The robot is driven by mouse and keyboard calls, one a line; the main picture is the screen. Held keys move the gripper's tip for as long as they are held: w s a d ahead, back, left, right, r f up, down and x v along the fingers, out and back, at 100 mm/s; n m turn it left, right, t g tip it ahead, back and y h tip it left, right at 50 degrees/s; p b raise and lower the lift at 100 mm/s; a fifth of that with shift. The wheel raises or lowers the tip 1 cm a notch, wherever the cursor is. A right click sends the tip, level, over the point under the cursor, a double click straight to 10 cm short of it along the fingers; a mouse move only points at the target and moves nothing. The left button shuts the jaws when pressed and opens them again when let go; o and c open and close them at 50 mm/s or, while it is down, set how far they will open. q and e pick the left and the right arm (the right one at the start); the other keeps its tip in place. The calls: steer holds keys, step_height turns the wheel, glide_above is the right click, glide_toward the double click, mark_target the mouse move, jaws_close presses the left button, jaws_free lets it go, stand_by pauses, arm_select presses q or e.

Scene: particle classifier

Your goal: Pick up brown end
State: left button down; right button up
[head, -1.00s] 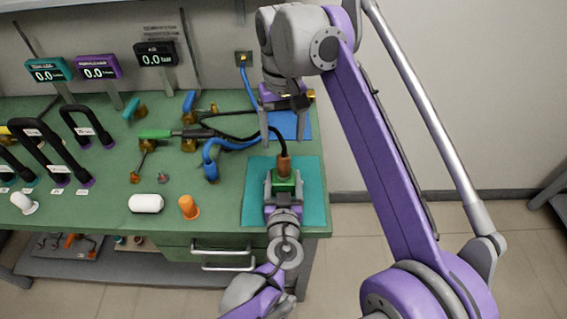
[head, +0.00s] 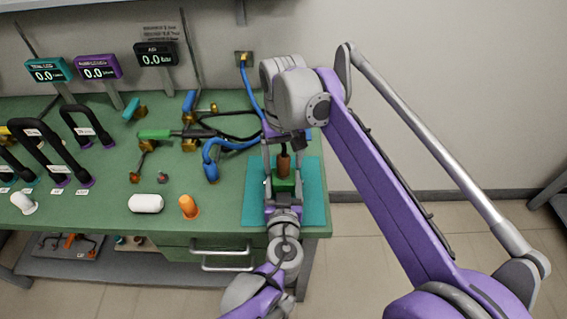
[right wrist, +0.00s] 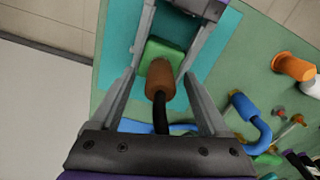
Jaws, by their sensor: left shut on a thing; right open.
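The brown end (head: 284,164) is a short brown cylinder on a black cable, with its tip at a green block (head: 285,185). My left gripper (head: 284,187) comes from the front edge and is shut on the green block. My right gripper (head: 284,172) is open, reaching in from above and behind, with one finger on each side of the brown end. In the right wrist view, the brown end (right wrist: 160,78) lies between the open fingers, which seem clear of it. The green block (right wrist: 163,55) shows beyond it, between the left gripper's fingers.
A teal mat (head: 314,195) lies under the grippers at the bench's right end. A blue hose end (head: 211,168) stands to the left. An orange piece (head: 188,206) and a white capsule (head: 146,203) lie near the front edge. Gauges stand at the back.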

mark_target(283, 155)
jaws_close()
stand_by(0.3)
step_height(283, 155, up, 10)
steer(key=shift+r, duration=0.1)
stand_by(0.4)
